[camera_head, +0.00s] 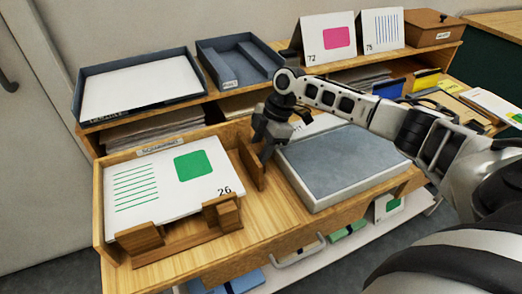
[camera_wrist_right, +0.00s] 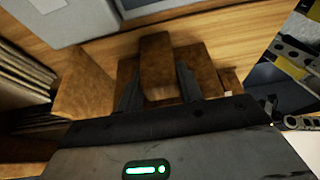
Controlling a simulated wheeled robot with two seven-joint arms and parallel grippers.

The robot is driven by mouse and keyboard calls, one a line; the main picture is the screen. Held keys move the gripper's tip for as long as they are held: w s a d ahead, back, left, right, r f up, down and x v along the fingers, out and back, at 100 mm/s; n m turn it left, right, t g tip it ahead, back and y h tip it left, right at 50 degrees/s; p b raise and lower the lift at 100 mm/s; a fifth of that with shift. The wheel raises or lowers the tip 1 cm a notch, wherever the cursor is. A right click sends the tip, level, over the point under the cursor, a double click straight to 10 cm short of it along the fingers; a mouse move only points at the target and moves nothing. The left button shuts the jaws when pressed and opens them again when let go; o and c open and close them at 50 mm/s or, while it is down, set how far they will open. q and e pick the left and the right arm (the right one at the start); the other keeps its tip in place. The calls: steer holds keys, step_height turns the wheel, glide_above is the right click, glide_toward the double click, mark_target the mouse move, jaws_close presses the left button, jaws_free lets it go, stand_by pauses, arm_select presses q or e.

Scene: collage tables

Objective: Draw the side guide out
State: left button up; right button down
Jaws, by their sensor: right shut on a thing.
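The side guide (camera_head: 251,163) is a brown wooden upright at the right side of a light wooden tray (camera_head: 97,200). My right gripper (camera_head: 266,142) reaches it from above and behind. In the right wrist view the two dark fingers (camera_wrist_right: 160,88) are shut on the guide's wooden block (camera_wrist_right: 157,60). The tray holds a stack of white sheets, the top one (camera_head: 170,180) with green lines, a green square and "26". A wooden front stop (camera_head: 222,213) stands at the tray's near edge. My left gripper is not in view.
A grey pad in a white frame (camera_head: 345,160) lies close to the right of the guide. Behind are a paper tray (camera_head: 140,90), a blue-grey tray (camera_head: 240,62) and standing cards (camera_head: 330,38). Bare wood shows between tray and pad.

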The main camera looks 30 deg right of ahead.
steer(key=c, duration=0.9)
jaws_free()
steer(key=shift+d, duration=0.25)
steer(key=v, duration=1.6)
steer(key=shift+s+b, duration=0.1)
steer(key=shift+b, duration=0.2)
steer(key=shift+a, duration=0.1)
